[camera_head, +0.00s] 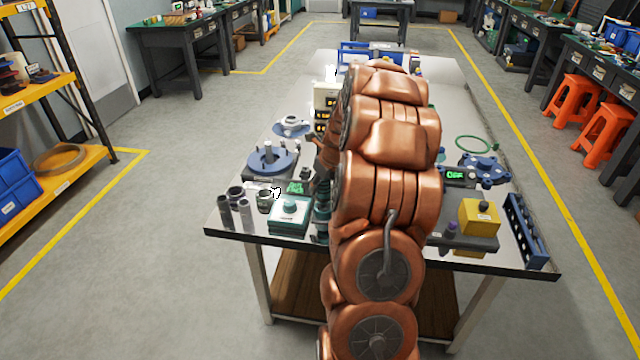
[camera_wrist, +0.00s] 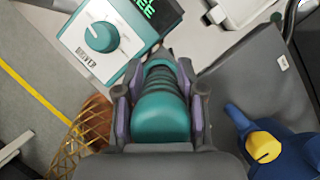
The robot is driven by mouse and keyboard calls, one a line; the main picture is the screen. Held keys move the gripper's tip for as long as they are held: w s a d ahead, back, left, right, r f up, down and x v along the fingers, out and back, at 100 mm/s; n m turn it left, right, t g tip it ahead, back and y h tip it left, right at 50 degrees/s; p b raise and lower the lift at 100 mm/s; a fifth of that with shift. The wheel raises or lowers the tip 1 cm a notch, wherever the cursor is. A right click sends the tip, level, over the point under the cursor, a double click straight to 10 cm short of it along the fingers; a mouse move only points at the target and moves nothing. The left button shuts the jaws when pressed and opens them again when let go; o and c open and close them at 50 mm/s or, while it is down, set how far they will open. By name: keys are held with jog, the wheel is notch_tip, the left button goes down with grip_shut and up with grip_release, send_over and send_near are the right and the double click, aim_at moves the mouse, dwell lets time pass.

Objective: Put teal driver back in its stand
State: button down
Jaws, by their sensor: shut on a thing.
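The teal driver (camera_wrist: 160,118), with dark ribbed bands near its far end, is between the two fingers of my gripper (camera_wrist: 155,82) in the wrist view. The fingers are shut on it from both sides. In the head view a teal part of the driver (camera_head: 322,213) shows beside my copper arm, near the table's front edge and right of the teal-and-white control box (camera_head: 290,213). A dark grey slab with a small label (camera_wrist: 250,85) lies right of the driver in the wrist view. I cannot tell whether it is the stand. The driver's lower tip is hidden.
A blue part with a yellow knob (camera_wrist: 265,147) is at the wrist view's lower right. A yellow box (camera_head: 478,215) and a blue rack (camera_head: 524,232) stand at the table's right. Grey cylinders (camera_head: 235,212) stand at its left front. My arm hides the table's middle.

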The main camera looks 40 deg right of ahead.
jog(key=shift+p, duration=0.3)
dwell(0.6)
jog(key=c, duration=0.6)
grip_release()
jog(key=shift+r+p, duration=2.85)
jog(key=shift+r, duration=1.65)
jog(key=shift+a, duration=0.1)
